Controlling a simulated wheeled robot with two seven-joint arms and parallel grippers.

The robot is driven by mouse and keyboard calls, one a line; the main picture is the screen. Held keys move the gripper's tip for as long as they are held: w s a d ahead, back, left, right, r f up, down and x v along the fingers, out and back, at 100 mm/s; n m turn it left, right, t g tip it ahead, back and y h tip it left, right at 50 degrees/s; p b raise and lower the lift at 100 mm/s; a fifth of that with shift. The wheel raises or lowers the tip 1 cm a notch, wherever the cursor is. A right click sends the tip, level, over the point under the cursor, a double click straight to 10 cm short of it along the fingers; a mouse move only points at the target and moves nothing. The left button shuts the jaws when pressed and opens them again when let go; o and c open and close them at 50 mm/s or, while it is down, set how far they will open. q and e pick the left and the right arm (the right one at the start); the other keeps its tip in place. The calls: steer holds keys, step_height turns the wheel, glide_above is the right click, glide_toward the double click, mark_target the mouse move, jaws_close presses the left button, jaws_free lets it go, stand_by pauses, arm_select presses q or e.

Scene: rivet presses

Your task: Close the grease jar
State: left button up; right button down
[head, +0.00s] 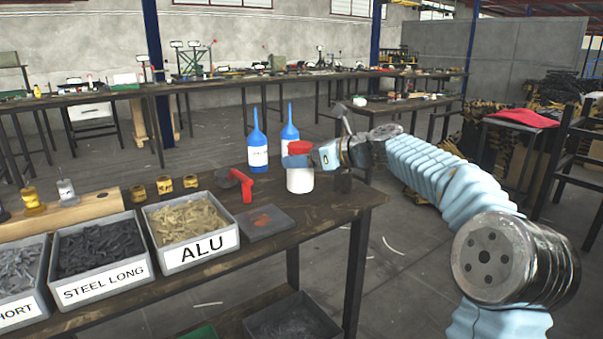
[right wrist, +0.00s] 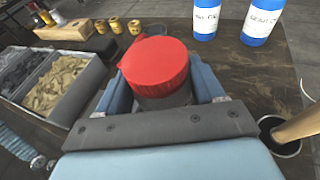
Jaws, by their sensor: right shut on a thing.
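The grease jar (head: 300,181) is a white round pot standing upright near the right end of the workbench. Its red lid (head: 300,147) sits at the top of the jar, level as far as I can see. My right gripper (head: 297,161) is shut on the lid, coming in from the right. In the right wrist view the ribbed red lid (right wrist: 155,65) fills the space between the blue fingers. A grey, shaded band shows below it. The fingers hide the join, so I cannot tell whether the lid is seated. My left gripper is out of view.
Two blue bottles (head: 258,150) stand behind the jar. A red-handled tool (head: 246,186) and a dark flat pad (head: 264,223) lie to its left. The ALU bin (head: 191,254) and other bins line the front edge. The bench's right edge is close.

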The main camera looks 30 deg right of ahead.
mark_target(311, 171)
steer(key=shift+w+f, duration=0.2)
steer(key=f, duration=0.1)
steer(key=f+b, duration=0.1)
steer(key=shift+w+d+f, duration=0.1)
steer(key=shift+w+f, duration=0.1)
steer(key=shift+f, duration=0.5)
steer(key=shift+f, duration=0.1)
steer(key=shift+c, duration=0.7)
jaws_free()
steer(key=shift+f, duration=0.1)
